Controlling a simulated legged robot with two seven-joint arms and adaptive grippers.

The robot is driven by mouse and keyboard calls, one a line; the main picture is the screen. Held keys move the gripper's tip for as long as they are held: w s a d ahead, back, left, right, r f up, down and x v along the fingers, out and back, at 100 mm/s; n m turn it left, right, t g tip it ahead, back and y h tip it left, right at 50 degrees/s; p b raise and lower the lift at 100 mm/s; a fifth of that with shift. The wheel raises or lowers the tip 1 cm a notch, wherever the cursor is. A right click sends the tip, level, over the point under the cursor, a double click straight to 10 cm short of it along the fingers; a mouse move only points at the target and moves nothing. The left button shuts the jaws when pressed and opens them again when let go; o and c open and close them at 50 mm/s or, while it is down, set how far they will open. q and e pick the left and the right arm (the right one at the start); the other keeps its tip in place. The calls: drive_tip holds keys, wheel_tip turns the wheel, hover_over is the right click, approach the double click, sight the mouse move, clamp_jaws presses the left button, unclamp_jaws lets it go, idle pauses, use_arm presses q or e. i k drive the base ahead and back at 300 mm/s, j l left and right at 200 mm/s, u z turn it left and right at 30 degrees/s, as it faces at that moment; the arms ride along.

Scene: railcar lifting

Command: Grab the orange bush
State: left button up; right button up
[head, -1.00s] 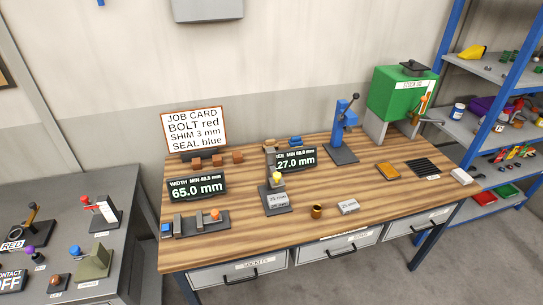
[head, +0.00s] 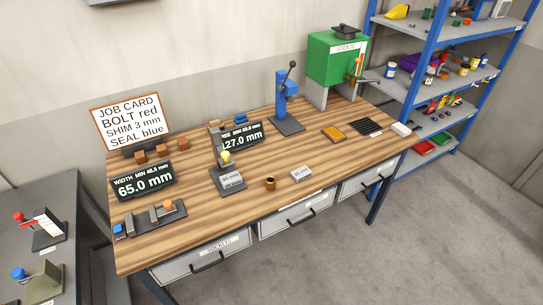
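A small orange-brown hollow cylinder, which looks like the bush (head: 270,184), stands upright on the wooden workbench (head: 205,228) near its front edge. It stands between a dark gauge stand with a yellow knob (head: 228,172) on the left and a small light grey labelled block (head: 301,174) on the right, apart from both. Neither of my grippers is in view.
A measuring fixture with an orange knob (head: 150,217) sits at the bench's left end. A blue press (head: 286,102) and a green box (head: 337,59) stand at the back. Blue shelving (head: 420,75) is at right. Bench front is fairly clear around the cylinder.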

sight(270, 181)
drive_tip(key=i+l+u, duration=0.1)
drive_tip(key=l, duration=0.25)
drive_tip(key=i+l+u, duration=0.1)
drive_tip(key=i+l, duration=0.15)
drive_tip(key=i+l+u, duration=0.1)
drive_tip(key=l, duration=0.35)
drive_tip(key=i+l+u, duration=0.1)
drive_tip(key=l, duration=0.25)
drive_tip(key=i, duration=0.1)
